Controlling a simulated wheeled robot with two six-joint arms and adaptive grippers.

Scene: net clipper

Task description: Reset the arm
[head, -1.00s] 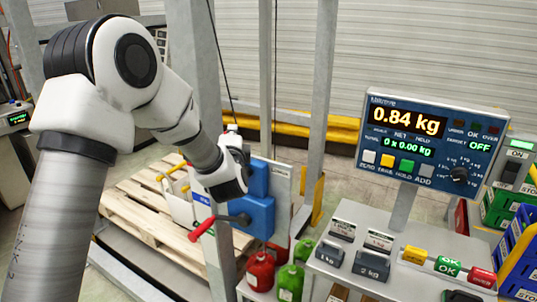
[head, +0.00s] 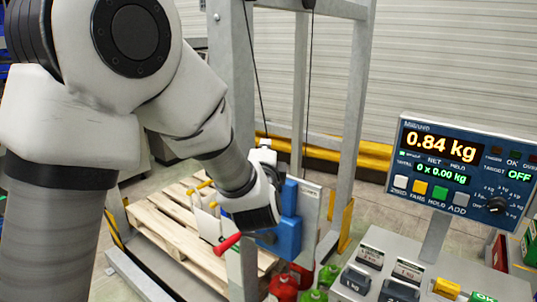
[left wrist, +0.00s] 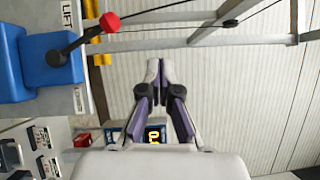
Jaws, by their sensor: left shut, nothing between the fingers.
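My left arm (head: 45,225) reaches in from the left of the head view, its wrist in front of the blue winch box. My left gripper (left wrist: 153,70) is shut and empty in the left wrist view, its fingertips together in front of the pale shutter wall. In the head view the gripper (head: 263,153) is small and partly hidden by the wrist. The blue winch box (head: 288,232) has a crank with a red handle (head: 227,243). The red handle (left wrist: 109,22) also shows in the left wrist view, apart from the fingers. My right gripper is not in view.
Grey steel posts (head: 350,120) stand close around the wrist. A wooden pallet (head: 165,235) lies behind the arm. On the right, a scale display (head: 460,165) reads 0.84 kg above a grey counter (head: 400,262). Red cans (head: 283,287) and green cans stand below the winch.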

